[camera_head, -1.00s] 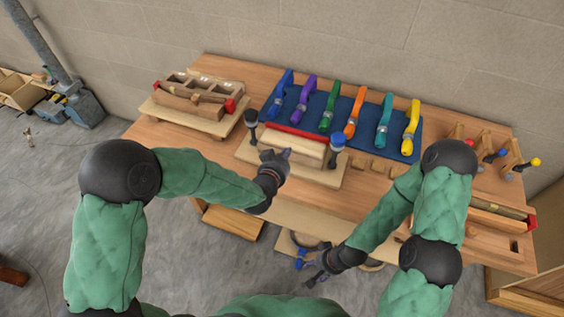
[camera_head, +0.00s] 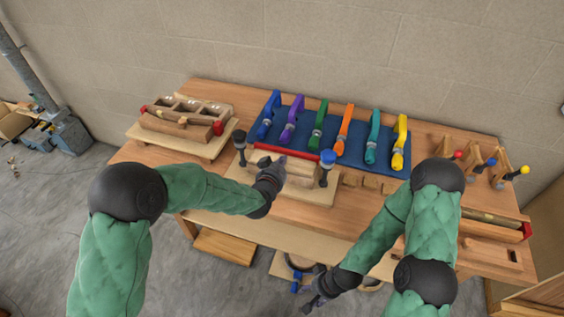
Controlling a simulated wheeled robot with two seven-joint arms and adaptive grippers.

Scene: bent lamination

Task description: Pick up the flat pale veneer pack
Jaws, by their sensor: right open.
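I cannot pick out the flat pale veneer pack with certainty. A pale wood block (camera_head: 303,172) sits in the central bending form, on a pale baseboard (camera_head: 240,188), between two dark posts, the right one blue-topped. My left gripper (camera_head: 279,166) is over the front of this form and hides part of the block. Its fingers are too small and dark to tell whether they are open or shut, or whether they touch anything. My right gripper (camera_head: 312,298) is open, low in front of the bench's front edge and apart from the form.
A blue board (camera_head: 385,163) with several coloured clamps lies behind the form. A wooden form assembly (camera_head: 185,125) stands at the left of the workbench (camera_head: 150,157). Small clamps (camera_head: 495,165) and a red-ended wooden piece (camera_head: 495,222) are at the right. Bare benchtop shows in front.

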